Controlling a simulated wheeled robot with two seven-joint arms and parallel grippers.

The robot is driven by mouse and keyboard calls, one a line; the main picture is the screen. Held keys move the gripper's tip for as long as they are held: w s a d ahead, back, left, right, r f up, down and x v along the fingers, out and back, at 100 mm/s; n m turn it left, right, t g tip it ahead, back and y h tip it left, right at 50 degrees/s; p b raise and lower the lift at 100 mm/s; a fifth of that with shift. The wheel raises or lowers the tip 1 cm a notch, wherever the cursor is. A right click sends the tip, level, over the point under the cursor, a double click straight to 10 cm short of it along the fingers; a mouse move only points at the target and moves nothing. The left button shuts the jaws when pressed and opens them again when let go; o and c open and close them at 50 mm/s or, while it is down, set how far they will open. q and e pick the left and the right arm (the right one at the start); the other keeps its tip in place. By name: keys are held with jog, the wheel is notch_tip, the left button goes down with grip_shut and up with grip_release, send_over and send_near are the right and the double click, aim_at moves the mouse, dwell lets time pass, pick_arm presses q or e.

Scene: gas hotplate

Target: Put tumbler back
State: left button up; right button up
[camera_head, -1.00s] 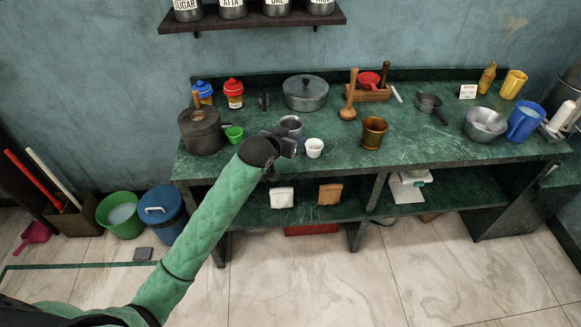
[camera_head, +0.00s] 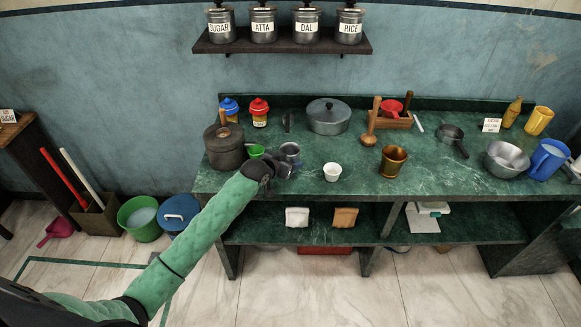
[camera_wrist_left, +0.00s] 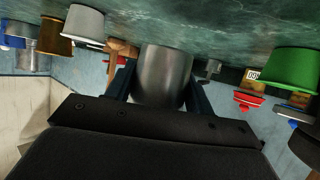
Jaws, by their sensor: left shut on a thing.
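A steel-grey tumbler (camera_head: 290,151) is over the left part of the green counter, between a small green cup (camera_head: 256,151) and a white cup (camera_head: 332,172). My left gripper (camera_head: 284,168) is shut on it. In the left wrist view, the tumbler (camera_wrist_left: 163,75) sits between the two dark fingers, with the counter along the top of the picture. The gripper hides part of the tumbler in the head view, and I cannot tell if its base touches the counter. My right gripper is not in view.
A dark lidded pot (camera_head: 225,147) stands left of the green cup. Blue-lidded and red-lidded jars (camera_head: 259,112) and a lidded pan (camera_head: 328,117) stand behind. A brass mortar (camera_head: 393,161) is to the right. A shelf of labelled canisters (camera_head: 306,32) hangs above.

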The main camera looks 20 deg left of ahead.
pick_arm(q)
jog(key=shift+s+d+f+p, duration=0.1)
jog(key=shift+f+p, duration=0.65)
jog(key=shift+f, duration=1.15)
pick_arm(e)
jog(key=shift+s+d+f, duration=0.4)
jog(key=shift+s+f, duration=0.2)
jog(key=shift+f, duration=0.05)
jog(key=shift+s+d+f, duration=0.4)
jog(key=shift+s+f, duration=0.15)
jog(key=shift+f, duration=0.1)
pick_arm(q)
jog(key=shift+f, duration=0.1)
jog(key=o, duration=1)
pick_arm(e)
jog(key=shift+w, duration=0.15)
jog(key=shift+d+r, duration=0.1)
